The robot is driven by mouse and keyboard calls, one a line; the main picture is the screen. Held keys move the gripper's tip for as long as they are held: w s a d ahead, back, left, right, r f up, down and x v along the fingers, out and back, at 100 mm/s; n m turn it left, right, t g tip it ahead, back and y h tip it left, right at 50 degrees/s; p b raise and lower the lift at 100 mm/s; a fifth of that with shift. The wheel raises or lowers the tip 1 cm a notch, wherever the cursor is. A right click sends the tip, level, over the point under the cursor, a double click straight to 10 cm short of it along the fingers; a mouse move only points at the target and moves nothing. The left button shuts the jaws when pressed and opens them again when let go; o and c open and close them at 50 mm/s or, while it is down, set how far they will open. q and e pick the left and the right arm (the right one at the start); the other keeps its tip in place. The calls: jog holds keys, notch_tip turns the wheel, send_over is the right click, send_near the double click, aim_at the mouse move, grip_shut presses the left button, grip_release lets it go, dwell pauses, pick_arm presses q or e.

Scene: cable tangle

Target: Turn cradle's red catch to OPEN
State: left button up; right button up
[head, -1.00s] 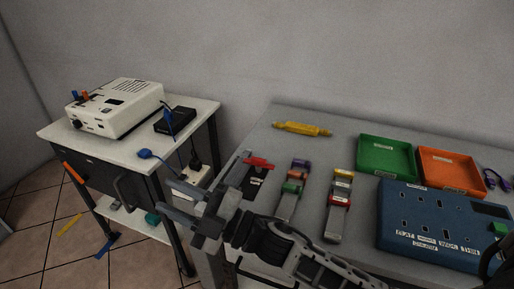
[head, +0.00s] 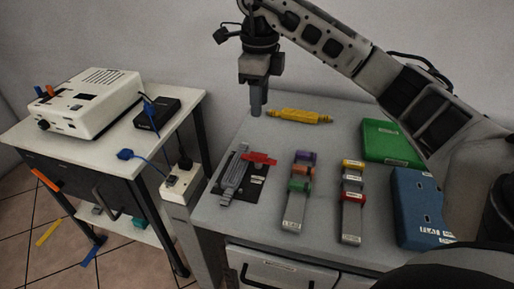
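The cradle (head: 250,190) is a black plate with small white labels near the left edge of the grey table. A long grey part lies along it. Its red catch (head: 260,158) is a short bar across the far end, pointing to the right. The labels are too small to read, so I cannot tell the catch's setting from them. My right gripper (head: 258,108) hangs fingers-down beyond the catch, apart from it, near the table's far left. Its fingers overlap from this side, so their opening is hidden. My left gripper is not in view.
A yellow tool (head: 294,116) lies just right of my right gripper. Two racks with coloured clips (head: 298,195) (head: 350,205) stand right of the cradle. A green tray (head: 385,140) and a blue panel (head: 408,200) lie farther right. A white power strip (head: 183,183) sits left, near the side cart (head: 185,105).

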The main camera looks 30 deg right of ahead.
aim_at(259, 154)
notch_tip(259, 154, down, 14)
jog(key=shift+p, duration=0.3)
grip_shut()
